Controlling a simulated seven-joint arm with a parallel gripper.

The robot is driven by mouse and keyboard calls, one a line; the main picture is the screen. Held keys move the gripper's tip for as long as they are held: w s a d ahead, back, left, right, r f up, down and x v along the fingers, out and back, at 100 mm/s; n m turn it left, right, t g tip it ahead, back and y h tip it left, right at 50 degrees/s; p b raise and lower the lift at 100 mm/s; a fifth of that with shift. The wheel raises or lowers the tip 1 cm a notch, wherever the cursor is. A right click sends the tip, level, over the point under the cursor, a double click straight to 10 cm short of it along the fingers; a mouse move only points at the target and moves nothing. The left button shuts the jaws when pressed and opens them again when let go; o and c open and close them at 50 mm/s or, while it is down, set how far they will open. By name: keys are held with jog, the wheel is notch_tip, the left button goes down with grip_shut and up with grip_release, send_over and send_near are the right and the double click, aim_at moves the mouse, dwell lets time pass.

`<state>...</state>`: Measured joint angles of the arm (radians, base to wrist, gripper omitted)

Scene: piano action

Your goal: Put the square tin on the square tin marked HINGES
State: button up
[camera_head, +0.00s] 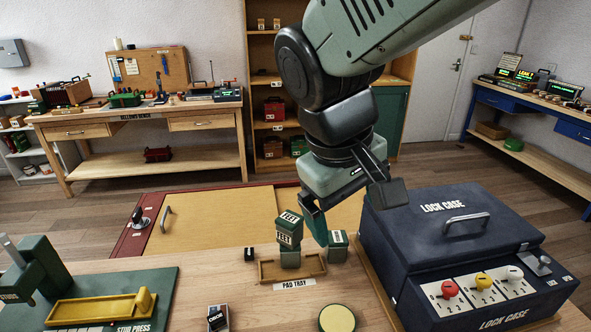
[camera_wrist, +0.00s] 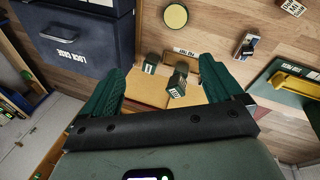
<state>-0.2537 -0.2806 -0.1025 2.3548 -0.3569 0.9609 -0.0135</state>
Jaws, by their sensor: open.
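A small stack of square dark green tins with white labels stands at the pad tray. Its top tin (camera_head: 289,219) sits turned on a tin below (camera_head: 288,239); both labels seem to read TEST. The stack also shows in the wrist view (camera_wrist: 178,80). Another green square tin (camera_head: 338,246) with a white label stands apart, to the right of the stack; it shows in the wrist view (camera_wrist: 151,63). I cannot read HINGES on any label. My gripper (camera_head: 318,222) is open and empty, above and beside the tins; both fingers show in the wrist view (camera_wrist: 163,66).
The wooden pad tray (camera_head: 268,272) lies at the bench's back edge. A large dark lock case (camera_head: 430,235) stands close on the right. A green stud press (camera_head: 130,290) is at left. A yellow round pad (camera_head: 337,319) and a small dark box (camera_head: 217,318) lie in front.

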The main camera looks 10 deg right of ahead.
jog(key=s+a+r+m+t+y, duration=0.2)
jog(key=s+r+m+t, duration=0.1)
jog(key=s+r, duration=0.2)
jog(key=shift+s+a+m+t+y, duration=0.15)
jog(key=shift+s+m+t+y, duration=0.2)
jog(key=shift+s, duration=0.6)
